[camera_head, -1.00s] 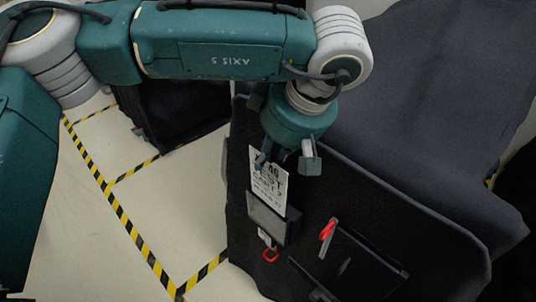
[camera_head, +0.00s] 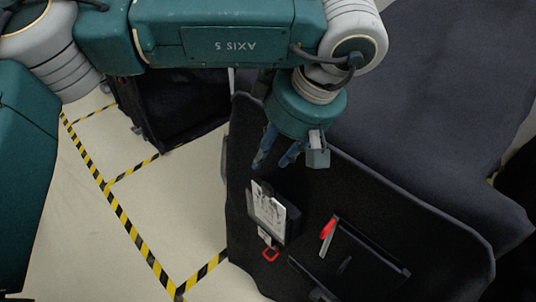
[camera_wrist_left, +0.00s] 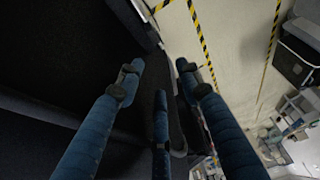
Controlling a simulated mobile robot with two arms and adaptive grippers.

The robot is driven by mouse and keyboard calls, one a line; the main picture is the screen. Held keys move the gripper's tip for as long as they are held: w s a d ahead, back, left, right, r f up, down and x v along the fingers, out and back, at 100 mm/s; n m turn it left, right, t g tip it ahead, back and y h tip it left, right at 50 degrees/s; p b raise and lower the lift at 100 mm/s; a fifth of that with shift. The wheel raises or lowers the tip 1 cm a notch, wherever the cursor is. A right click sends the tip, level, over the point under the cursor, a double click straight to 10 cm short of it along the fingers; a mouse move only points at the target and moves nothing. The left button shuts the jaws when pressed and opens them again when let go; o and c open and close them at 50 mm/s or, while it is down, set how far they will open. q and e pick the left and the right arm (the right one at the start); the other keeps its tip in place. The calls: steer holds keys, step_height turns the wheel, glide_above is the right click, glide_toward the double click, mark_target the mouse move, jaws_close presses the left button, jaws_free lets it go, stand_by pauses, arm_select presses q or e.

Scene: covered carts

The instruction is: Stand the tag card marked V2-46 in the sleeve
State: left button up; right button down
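The white tag card (camera_head: 268,212) is at the dark sleeve (camera_head: 292,226) on the cart's dark upright panel. It sits low, within the sleeve's outline, and seems to stand inside it. Its print is too small to read now. My left gripper (camera_head: 287,160) is just above the sleeve, apart from the card, with its blue fingers spread and empty. The left wrist view shows the same open fingers (camera_wrist_left: 160,95) with nothing between them; the card is not visible there. My right gripper is not in view.
A red ring tag (camera_head: 270,254) hangs below the sleeve. A dark holder with a red clip (camera_head: 327,229) is to its right. A dark cover (camera_head: 420,110) drapes the cart behind. Another dark cart (camera_head: 185,110) stands at the left, by floor with yellow-black tape (camera_head: 130,228).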

arm_select(q)
steer(key=v, duration=0.9)
steer(key=shift+s+r, duration=0.15)
steer(key=shift+r, duration=0.1)
steer(key=shift+f, duration=0.1)
